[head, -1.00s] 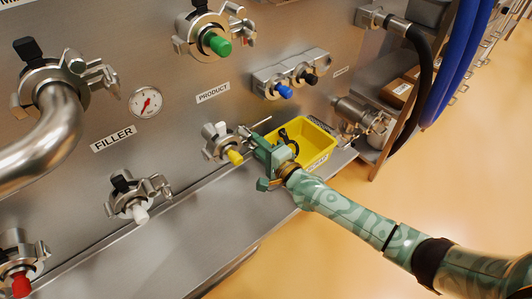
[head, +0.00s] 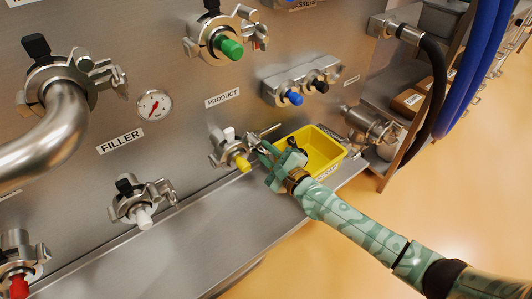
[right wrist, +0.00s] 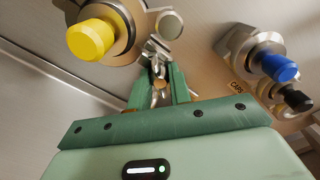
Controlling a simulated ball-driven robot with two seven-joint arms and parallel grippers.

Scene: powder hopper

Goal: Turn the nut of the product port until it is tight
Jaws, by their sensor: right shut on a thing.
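The product port (head: 226,147) sits under the PRODUCT label, with a yellow plug (head: 243,164) in its middle and a metal clamp around it. The yellow plug also shows large at the upper left of the right wrist view (right wrist: 91,39). My right gripper (head: 264,150) is at the right side of this clamp. In the right wrist view its two fingers (right wrist: 158,86) are shut on the clamp's metal nut (right wrist: 158,72). The fingers partly hide the nut, so I cannot tell how tight it is. My left gripper is in neither view.
A yellow bin (head: 325,150) stands on the ledge just right of my right gripper. A blue knob (head: 294,97) and a black knob (head: 321,88) are above it. The white-plugged port (head: 143,217) is lower left. The ledge (head: 225,225) below the product port is clear.

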